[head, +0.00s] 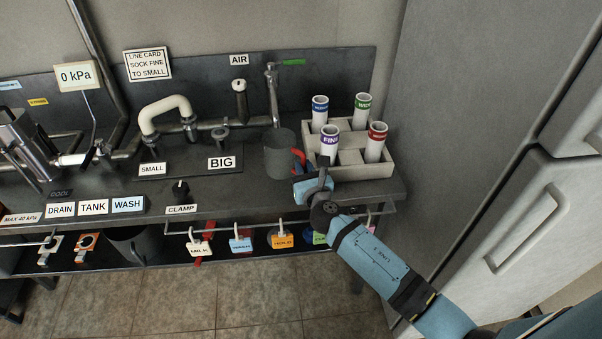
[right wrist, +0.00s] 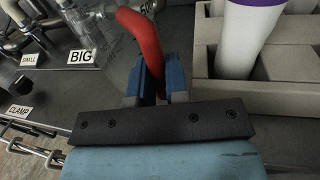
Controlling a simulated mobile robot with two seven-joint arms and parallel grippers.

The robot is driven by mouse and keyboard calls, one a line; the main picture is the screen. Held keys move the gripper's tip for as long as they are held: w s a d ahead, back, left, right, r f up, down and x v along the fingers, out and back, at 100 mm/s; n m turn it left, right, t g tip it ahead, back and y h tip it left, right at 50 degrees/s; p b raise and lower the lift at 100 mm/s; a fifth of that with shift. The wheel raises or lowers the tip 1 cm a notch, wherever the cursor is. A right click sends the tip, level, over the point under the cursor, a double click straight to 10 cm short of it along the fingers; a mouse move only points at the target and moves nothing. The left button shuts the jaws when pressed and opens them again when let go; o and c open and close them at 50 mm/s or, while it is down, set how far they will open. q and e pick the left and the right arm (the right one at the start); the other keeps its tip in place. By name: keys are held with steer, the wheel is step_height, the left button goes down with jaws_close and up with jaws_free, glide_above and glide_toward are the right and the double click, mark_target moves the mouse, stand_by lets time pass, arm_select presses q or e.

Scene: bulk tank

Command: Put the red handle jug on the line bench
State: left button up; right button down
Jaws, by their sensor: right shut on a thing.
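The red handle jug (head: 280,155) is a grey, upright jug with a red handle, at the right part of the dark line bench (head: 240,197). I cannot tell whether its base touches the bench top. My right gripper (head: 303,180) is at the jug's right side, shut on the red handle. In the right wrist view, the red handle (right wrist: 143,38) rises from between the two blue fingers (right wrist: 153,82). My left gripper is not in view.
Pipes and the BIG sign (head: 221,163) are to the left. Tags hang from the front rail (head: 240,228). A grey fridge (head: 480,130) stands at right.

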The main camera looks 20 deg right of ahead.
steer(key=shift+w, duration=1)
step_height(320, 180, down, 4)
steer(key=shift+r+b, duration=0.1)
steer(key=shift+b, duration=1)
steer(key=shift+d+r, duration=0.1)
steer(key=c, duration=1.4)
jaws_free()
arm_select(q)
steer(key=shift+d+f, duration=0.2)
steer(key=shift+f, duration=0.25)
